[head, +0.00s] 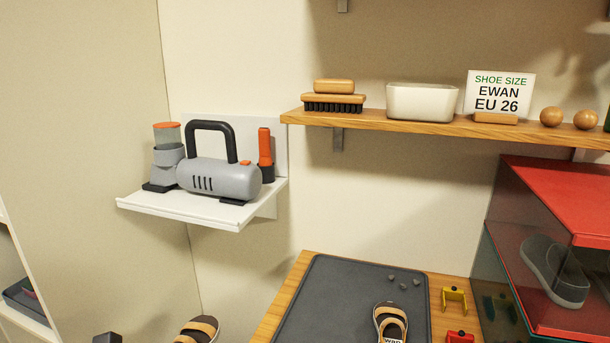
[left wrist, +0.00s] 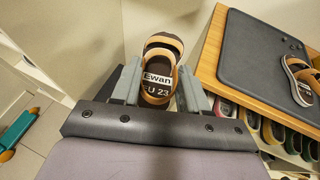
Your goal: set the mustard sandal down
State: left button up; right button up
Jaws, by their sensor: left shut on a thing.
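The mustard sandal (left wrist: 163,50), with tan-orange straps and a dark sole, is between the fingers of my left gripper (left wrist: 157,88), which is shut on it. Its insole label reads "Ewan" and a partly hidden size ending in "U 23". In the head view its front (head: 197,329) shows at the bottom edge, left of the wooden bench and off the mat. A similar sandal (head: 390,321) lies on the dark grey mat (head: 330,295); it also shows in the left wrist view (left wrist: 300,78). My right gripper is in neither view.
A sign (head: 498,94) on the wooden shelf (head: 400,126) reads "Shoe size Ewan EU 26". Red-topped clear boxes (head: 560,195) stand right of the mat, beside yellow (head: 454,298) and red clips. The mat's left part is clear. Several shoes (left wrist: 270,132) sit under the bench.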

aim_at(196, 329)
pick_arm(q)
jog(key=shift+s+a+f, duration=0.1)
jog(key=shift+s+a, duration=0.15)
jog(key=shift+s, duration=0.2)
jog(key=shift+s+a+f, duration=0.1)
jog(key=shift+s+a, duration=0.1)
jog(key=shift+s, duration=0.2)
jog(key=w+d+r+m+h, duration=0.1)
jog(key=w+d+r, duration=0.6)
jog(key=w+d, duration=0.35)
jog(key=w+d+r+m+h, duration=0.2)
jog(key=w+d+r+h, duration=0.1)
jog(key=d+r, duration=0.7)
jog(key=shift+d+m+g, duration=0.3)
jog(key=shift+g, duration=0.1)
jog(key=shift+r, duration=0.1)
